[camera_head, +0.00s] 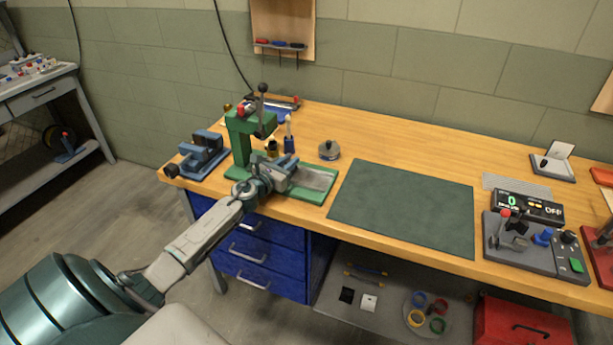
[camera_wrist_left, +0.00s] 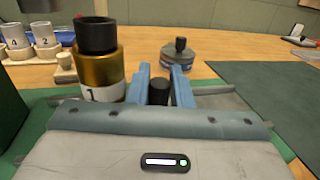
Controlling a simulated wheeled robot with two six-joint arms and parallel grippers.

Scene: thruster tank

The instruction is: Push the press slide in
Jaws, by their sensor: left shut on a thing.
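The green press (camera_head: 240,145) stands on its green base at the left end of the workbench. Its grey slide (camera_head: 315,179) lies at the front right of the base and sticks out from beneath the press head. My left gripper (camera_head: 285,172) is over the slide, at its left part. In the left wrist view, my left gripper (camera_wrist_left: 160,84) has its two blue fingers shut on a short black knob (camera_wrist_left: 158,94), at the slide. A brass cylinder (camera_wrist_left: 97,72) with a black top and a label "1" stands just left of the fingers. My right gripper is out of view.
A blue vise (camera_head: 204,155) stands left of the press. A round grey weight (camera_head: 329,150) is behind the slide. A dark green mat (camera_head: 405,207) lies clear to the right. A control box (camera_head: 530,243) and display (camera_head: 528,206) are at far right.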

